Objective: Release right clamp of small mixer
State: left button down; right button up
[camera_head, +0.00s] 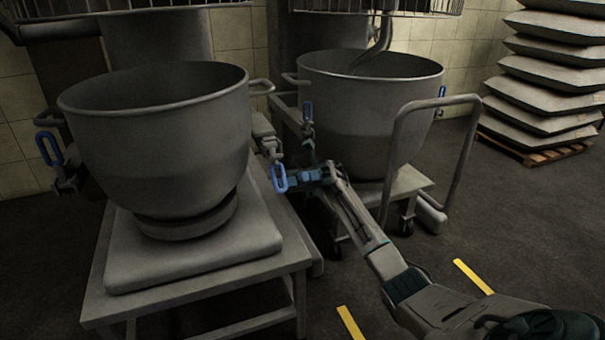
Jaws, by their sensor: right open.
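The nearer mixer on the left has a grey metal bowl (165,135) on a stand (190,250). Its right clamp (271,150) sits at the bowl's right side, with a blue loop handle (279,178) hanging down. Its left clamp (48,150) also has a blue handle. My right gripper (290,181) reaches in from the lower right, with its open jaws at the right clamp's blue handle. I cannot tell whether the fingers touch it or lie around it. My left gripper is not in view.
A second mixer bowl (370,100) with a hook and blue clamps stands behind on the right. A wheeled trolley with a tall push handle (470,150) is beside it. Stacked sacks (550,80) lie on a pallet (535,155). The dark floor at right is open, with yellow marks (472,275).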

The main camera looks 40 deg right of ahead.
jog(key=b+v, duration=0.3)
jog(key=v, duration=0.1)
jog(key=shift+d+f, duration=0.1)
jog(key=shift+d, duration=0.1)
dwell(0.4)
